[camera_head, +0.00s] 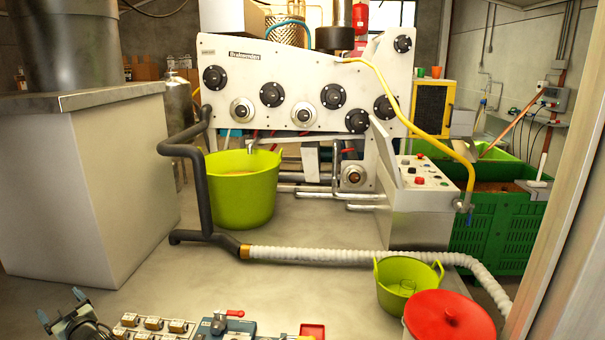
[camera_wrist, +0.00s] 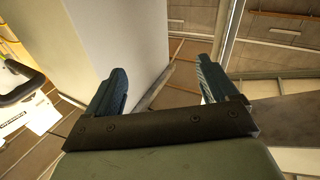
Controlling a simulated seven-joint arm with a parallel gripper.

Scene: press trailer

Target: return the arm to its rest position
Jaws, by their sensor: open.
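My gripper (camera_wrist: 161,66) shows in the wrist view, with its two blue ribbed fingers spread wide apart. It is open and nothing is between the fingers. Behind the fingers are a large pale flat surface and a brown floor or wall area, seen at a tilt. No finger appears to touch anything.
A white press machine (camera_head: 285,85) stands at the back, with a green tub (camera_head: 243,205) before it. A pale counter block (camera_head: 75,185) fills the left. A ribbed hose (camera_head: 340,256) crosses the floor. A small green basket (camera_head: 395,300) and red lid (camera_head: 450,318) stand front right.

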